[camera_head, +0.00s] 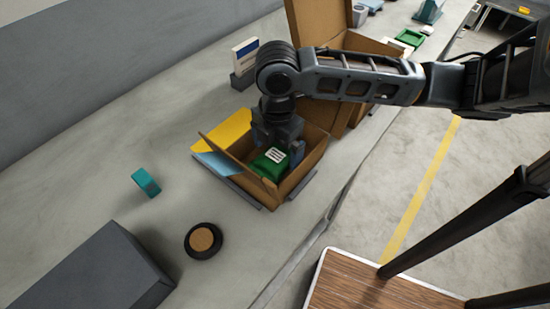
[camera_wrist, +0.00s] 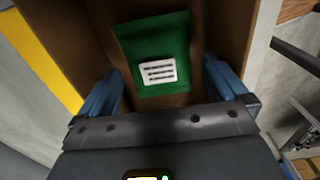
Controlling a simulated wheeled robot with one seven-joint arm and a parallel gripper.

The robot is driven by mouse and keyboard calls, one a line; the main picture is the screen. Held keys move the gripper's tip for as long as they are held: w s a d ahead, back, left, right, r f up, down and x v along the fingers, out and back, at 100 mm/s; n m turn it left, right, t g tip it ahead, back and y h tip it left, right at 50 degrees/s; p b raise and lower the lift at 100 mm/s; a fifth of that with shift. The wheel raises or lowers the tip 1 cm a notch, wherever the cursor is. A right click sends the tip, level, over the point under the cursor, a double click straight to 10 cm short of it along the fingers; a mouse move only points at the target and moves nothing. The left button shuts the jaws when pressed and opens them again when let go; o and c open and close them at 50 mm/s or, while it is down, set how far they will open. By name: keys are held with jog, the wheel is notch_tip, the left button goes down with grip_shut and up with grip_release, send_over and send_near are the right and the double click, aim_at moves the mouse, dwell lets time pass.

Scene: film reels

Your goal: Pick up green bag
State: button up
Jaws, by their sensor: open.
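The green bag (camera_head: 268,164) carries a white label and lies inside a small open cardboard box (camera_head: 306,167) on the counter. It also shows in the wrist view (camera_wrist: 154,45), flat against the brown cardboard, between and beyond the fingers. My gripper (camera_head: 281,148) reaches down into the box from above, right at the bag. In the wrist view my gripper (camera_wrist: 163,88) is open, with one blue finger on each side of the bag's near end. I cannot tell whether the fingers touch the bag. My gripper hides part of the bag in the head view.
Yellow (camera_head: 228,132) and light blue (camera_head: 216,165) sheets stick out at the box's left side. A larger cardboard box (camera_head: 318,25) stands close behind. A teal item (camera_head: 146,182), a round dark object with a tan top (camera_head: 203,240) and a grey box (camera_head: 95,275) stand on the counter.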

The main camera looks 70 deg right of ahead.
aim_at(276, 156)
jog(key=shift+w+a+f, duration=0.1)
jog(key=shift+f, duration=1.5)
jog(key=c, duration=1.1)
